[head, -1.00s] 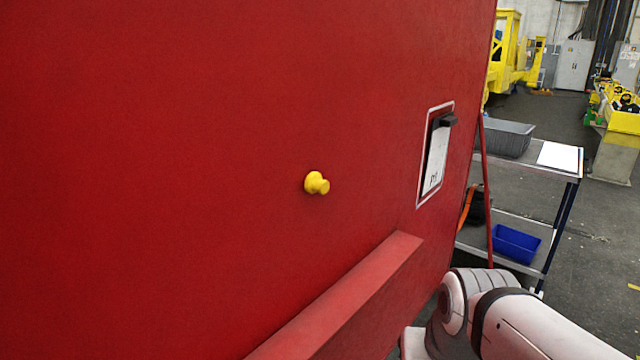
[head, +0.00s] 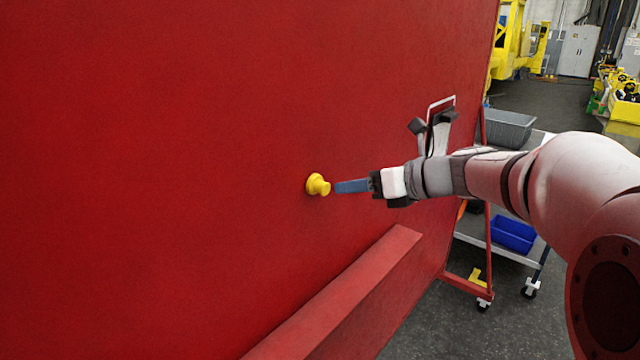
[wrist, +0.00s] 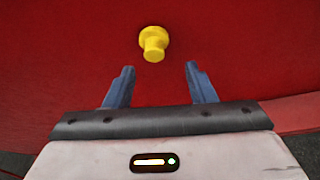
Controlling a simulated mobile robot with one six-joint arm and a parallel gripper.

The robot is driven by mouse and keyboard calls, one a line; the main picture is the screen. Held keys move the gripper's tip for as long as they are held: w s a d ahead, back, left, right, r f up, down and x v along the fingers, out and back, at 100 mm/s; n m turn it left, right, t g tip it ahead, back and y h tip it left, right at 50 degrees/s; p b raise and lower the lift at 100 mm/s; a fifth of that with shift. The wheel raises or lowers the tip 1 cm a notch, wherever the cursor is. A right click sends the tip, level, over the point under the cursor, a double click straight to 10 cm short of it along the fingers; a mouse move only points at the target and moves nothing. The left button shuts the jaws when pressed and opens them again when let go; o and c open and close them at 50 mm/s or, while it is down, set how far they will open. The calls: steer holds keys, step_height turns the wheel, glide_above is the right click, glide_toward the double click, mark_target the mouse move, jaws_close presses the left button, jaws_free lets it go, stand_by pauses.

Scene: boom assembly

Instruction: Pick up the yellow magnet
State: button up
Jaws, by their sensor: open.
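The yellow magnet (head: 318,185) is a round knob with a wider base, stuck on the large red panel (head: 180,150). It also shows in the wrist view (wrist: 154,43), straight ahead of the fingers and a little beyond their tips. My gripper (head: 340,187) is just right of the magnet in the head view, with its blue fingers pointing at it. In the wrist view my gripper (wrist: 160,68) is open, one blue finger on each side, with nothing between them. The fingers look apart from the magnet.
A red ledge (head: 350,290) juts from the panel below my gripper. A cart with a grey bin (head: 510,128) and a blue bin (head: 514,234) stands at right.

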mark_target(327, 186)
steer(key=x, duration=0.2)
steer(key=p+x, duration=0.1)
steer(key=x, duration=0.2)
steer(key=shift+s+a+r+p, duration=0.1)
steer(key=shift+a+r+p, duration=0.15)
steer(key=shift+a, duration=0.3)
steer(key=shift+w+a+f, duration=0.2)
steer(key=shift+f, duration=0.05)
steer(key=shift+s, duration=0.1)
steer(key=shift+c, duration=0.2)
steer(key=c, duration=1)
steer(key=shift+d+r, duration=0.1)
steer(key=shift+r, duration=0.1)
